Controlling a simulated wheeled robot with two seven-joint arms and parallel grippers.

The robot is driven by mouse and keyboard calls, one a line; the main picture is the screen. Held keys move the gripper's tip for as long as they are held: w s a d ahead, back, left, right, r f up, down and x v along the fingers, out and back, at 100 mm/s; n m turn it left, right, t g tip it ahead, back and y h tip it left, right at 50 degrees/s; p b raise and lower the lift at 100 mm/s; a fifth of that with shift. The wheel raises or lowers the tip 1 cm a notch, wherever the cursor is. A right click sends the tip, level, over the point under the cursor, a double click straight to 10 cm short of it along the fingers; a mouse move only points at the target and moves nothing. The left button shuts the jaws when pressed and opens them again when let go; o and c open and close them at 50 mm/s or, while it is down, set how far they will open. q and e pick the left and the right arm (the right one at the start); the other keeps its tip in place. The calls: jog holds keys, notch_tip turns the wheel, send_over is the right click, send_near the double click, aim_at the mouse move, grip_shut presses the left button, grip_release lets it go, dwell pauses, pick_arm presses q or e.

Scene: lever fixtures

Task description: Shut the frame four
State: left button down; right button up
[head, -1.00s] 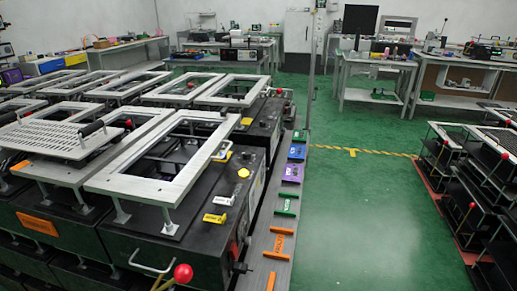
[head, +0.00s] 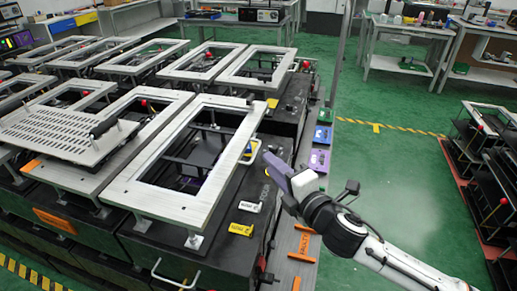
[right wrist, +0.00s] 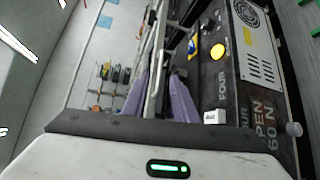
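A light metal frame (head: 221,157) stands raised on posts over the nearest dark fixture box. A pale handle (head: 251,151) sticks out from its right side. My left gripper is not in view.
A slotted plate with a black grip (head: 65,132) lies on the neighbouring frame at left. Several similar frames stand behind. Yellow and white tags (head: 241,229) are on the near box. Green floor (head: 395,190) is open to the right, before dark racks (head: 490,160).

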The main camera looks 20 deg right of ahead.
jog(key=x, duration=0.7)
jog(key=shift+w, duration=0.25)
jog(key=shift+a+f, duration=0.1)
jog(key=shift+f, duration=0.1)
grip_shut()
dwell(0.9)
